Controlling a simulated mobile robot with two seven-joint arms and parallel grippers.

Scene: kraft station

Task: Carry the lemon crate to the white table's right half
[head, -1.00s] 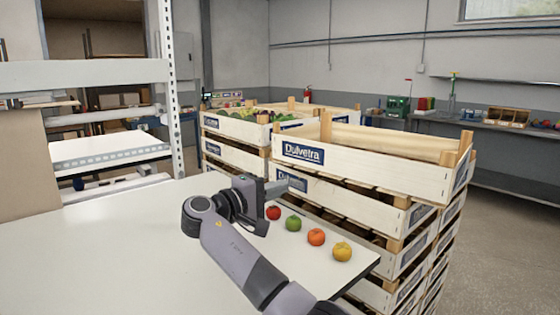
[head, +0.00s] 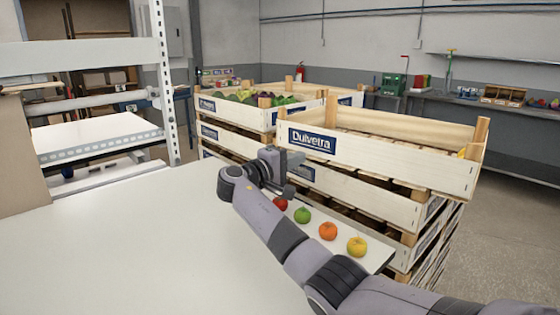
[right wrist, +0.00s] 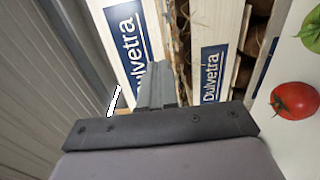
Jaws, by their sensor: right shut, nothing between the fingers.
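The white table (head: 110,245) fills the front left; its right half holds a short row of fruit at the edge. A pale wooden crate with a blue Dulvetra label (head: 375,150) tops the stack beyond the table's right edge. A bit of yellow shows inside its right end; most of its contents are hidden, so I cannot tell if it is the lemon crate. My right gripper (head: 292,168) is shut and empty, in front of that crate's left end. In the right wrist view its closed fingers (right wrist: 155,85) point at the labelled crate sides. My left gripper is out of view.
A red tomato (head: 281,204), a green fruit (head: 302,215), an orange fruit (head: 328,231) and a yellow fruit (head: 357,246) line the table's right edge. Another stack of crates with produce (head: 245,98) stands behind. A metal rack (head: 90,55) is at left. The table's left is bare.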

